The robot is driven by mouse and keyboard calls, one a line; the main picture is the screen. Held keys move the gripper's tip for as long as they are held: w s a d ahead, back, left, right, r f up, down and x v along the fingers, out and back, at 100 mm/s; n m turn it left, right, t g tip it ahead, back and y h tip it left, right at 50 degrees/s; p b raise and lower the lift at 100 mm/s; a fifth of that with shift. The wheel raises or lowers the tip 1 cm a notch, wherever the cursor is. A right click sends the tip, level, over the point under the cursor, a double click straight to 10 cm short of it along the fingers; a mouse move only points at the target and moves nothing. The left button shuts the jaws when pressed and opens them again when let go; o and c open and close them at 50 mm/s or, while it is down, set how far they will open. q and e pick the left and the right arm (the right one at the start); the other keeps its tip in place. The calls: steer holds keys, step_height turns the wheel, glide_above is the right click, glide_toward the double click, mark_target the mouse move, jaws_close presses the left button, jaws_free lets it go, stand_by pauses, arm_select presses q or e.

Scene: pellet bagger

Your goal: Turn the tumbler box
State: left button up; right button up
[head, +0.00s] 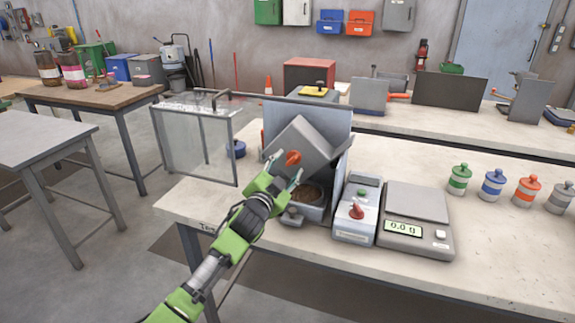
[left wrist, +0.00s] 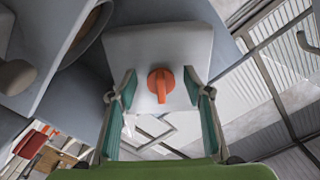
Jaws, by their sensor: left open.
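The tumbler box (head: 312,140) is a grey box tilted in its stand on the table, with an orange knob (head: 292,157) on its front. My left gripper (head: 283,172) is open and sits close in front of the knob. In the left wrist view the knob (left wrist: 160,84) shows upright between my two green fingers, against the grey box face (left wrist: 165,45). I see a gap on both sides of it; no finger touches it. A grey bin (head: 313,208) holding brown pellets is below the box. My right gripper is not in view.
A clear-walled guard (head: 192,145) stands left of the box. Several lidded jars (head: 492,184) are farther right. The front right tabletop is clear.

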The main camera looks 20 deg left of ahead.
arm_select(q)
steer(key=shift+w, duration=0.4)
